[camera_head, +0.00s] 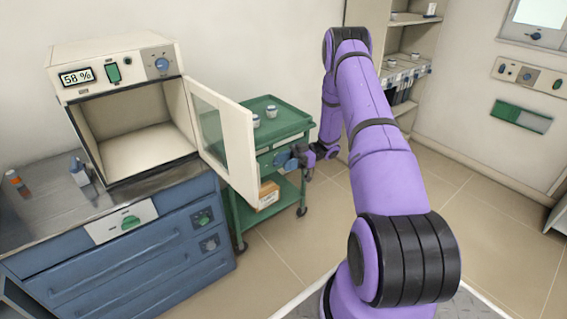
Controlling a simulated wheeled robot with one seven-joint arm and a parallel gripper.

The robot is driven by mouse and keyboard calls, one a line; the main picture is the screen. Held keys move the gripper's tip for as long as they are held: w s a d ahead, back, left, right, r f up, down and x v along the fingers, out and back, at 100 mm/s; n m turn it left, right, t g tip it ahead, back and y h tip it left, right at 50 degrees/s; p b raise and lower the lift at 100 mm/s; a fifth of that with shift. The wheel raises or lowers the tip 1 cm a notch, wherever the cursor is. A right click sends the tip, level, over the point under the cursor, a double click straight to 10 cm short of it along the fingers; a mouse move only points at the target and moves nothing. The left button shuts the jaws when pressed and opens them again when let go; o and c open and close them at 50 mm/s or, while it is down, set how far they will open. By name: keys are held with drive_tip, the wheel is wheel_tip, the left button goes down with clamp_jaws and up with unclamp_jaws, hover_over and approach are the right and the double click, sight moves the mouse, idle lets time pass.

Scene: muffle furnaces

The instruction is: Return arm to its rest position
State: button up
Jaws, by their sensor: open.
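My purple and black arm rises from the lower right of the head view, reaches away, and bends down at its far end. My gripper (308,164) is at the near right corner of the green cart, small in the picture and close to the cart's edge. It is open, and I see nothing held in it. I cannot tell whether it touches the cart. The furnace (118,65) stands on the blue cabinet with its door (226,135) swung open to the right. Its chamber (135,130) looks empty, and its display reads "58 %".
The green cart (265,140) holds two small white containers (271,111) on top and a cardboard box (265,196) below. A blue drawer cabinet (130,255) bears small bottles (79,171) at left. Shelves (405,60) stand behind my arm. The tiled floor at right is clear.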

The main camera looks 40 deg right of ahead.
drive_tip(key=shift+w, duration=0.1)
